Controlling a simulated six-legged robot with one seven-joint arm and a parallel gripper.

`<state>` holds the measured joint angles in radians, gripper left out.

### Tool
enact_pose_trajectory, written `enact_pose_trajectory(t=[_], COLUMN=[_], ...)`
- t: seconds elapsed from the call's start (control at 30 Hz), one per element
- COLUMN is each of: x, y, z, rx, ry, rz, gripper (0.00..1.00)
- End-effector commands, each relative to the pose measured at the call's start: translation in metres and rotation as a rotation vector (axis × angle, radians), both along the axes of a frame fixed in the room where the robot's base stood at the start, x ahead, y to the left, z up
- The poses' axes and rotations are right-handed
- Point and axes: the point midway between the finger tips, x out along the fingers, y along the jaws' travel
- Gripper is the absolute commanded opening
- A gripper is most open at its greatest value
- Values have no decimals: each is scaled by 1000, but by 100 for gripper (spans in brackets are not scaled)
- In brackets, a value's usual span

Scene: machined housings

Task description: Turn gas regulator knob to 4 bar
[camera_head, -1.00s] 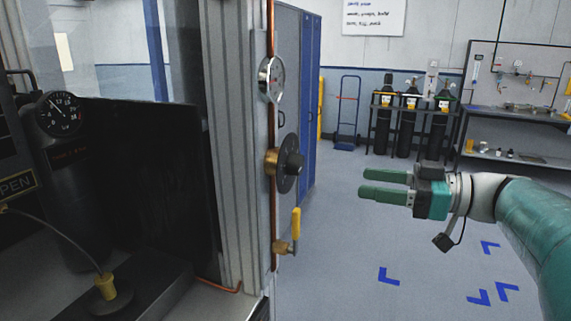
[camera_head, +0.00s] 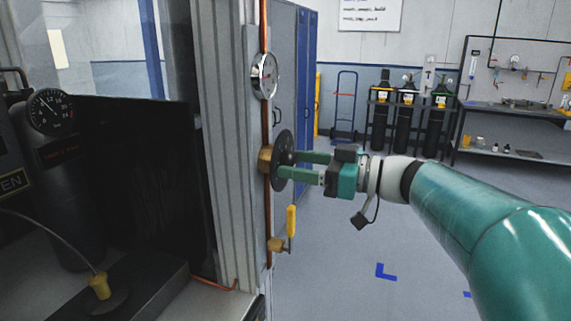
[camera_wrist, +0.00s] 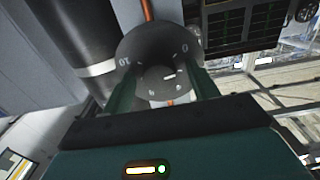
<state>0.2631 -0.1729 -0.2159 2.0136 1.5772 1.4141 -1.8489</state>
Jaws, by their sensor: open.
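The gas regulator knob is a dark round dial (camera_head: 281,147) on a brass body (camera_head: 265,159), fixed to the copper pipe on the cabinet's edge post. In the wrist view the dial (camera_wrist: 137,48) shows white marks, with 0 at right and 10 at left. My gripper (camera_head: 288,164) is open, its two green fingers reaching to the dial's face, one on each side of the central grip. In the wrist view my gripper (camera_wrist: 165,85) spans the knob's dark centre. I cannot tell whether the fingers touch it. A round gauge (camera_head: 264,76) sits above; its reading is too small to tell.
A yellow-handled valve (camera_head: 291,221) sits on the same pipe just below the knob. At left is a cylinder with a black gauge (camera_head: 50,111). Gas cylinders (camera_head: 406,115) stand far back, beside a blue hand truck (camera_head: 345,105). The floor at right is open.

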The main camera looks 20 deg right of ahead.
Motion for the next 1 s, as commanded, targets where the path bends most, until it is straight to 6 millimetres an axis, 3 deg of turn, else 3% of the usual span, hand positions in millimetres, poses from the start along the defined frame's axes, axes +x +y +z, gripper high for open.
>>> enact_pose_trajectory(t=[0.3, 0.53, 1.0], x=[3, 3, 2], y=[2, 2, 2], z=[0, 0, 0], rx=[1, 1, 54], ry=[1, 1, 74], rz=[0, 0, 1], gripper=[57, 15, 15])
